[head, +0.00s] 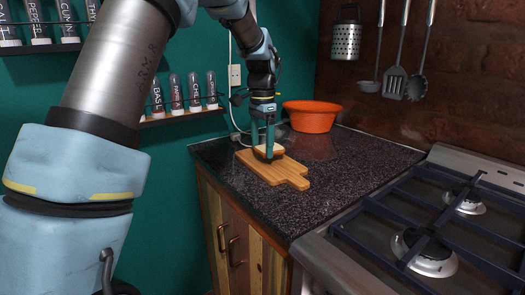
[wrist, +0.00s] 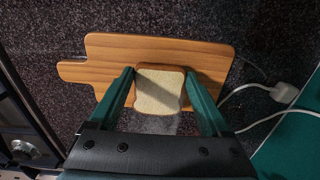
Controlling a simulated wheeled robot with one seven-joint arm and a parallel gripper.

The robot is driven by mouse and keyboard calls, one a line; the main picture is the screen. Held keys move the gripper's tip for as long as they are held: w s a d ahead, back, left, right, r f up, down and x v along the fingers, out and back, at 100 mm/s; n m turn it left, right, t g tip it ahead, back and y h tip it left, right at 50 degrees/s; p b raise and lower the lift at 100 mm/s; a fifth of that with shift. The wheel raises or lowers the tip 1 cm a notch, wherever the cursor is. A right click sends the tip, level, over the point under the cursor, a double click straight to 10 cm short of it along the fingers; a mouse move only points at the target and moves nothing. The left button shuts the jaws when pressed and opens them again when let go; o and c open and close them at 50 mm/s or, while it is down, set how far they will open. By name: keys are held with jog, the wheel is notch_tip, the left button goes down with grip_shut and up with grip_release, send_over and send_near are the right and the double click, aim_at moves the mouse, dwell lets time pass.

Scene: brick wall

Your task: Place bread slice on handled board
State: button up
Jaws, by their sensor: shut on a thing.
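The handled board (head: 287,172) is light wood and lies flat on the dark speckled counter, its handle toward the front right in the head view. It also shows in the wrist view (wrist: 110,55), with the handle to the left. My gripper (head: 264,150) points down over the board. It is shut on the bread slice (wrist: 158,92), with one finger at each side. In the head view the bread slice (head: 272,150) shows low between the fingers, at the board. I cannot tell whether its underside touches the wood.
An orange bowl (head: 312,116) stands behind the board. A gas stove (head: 430,235) is at the right. A white plug and cable (wrist: 283,92) lie beside the board in the wrist view. The counter right of the board is clear.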

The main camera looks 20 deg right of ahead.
jog(key=shift+f, duration=1.15)
jog(key=shift+f, duration=0.15)
jog(key=o, duration=1.3)
jog(key=shift+c, duration=0.2)
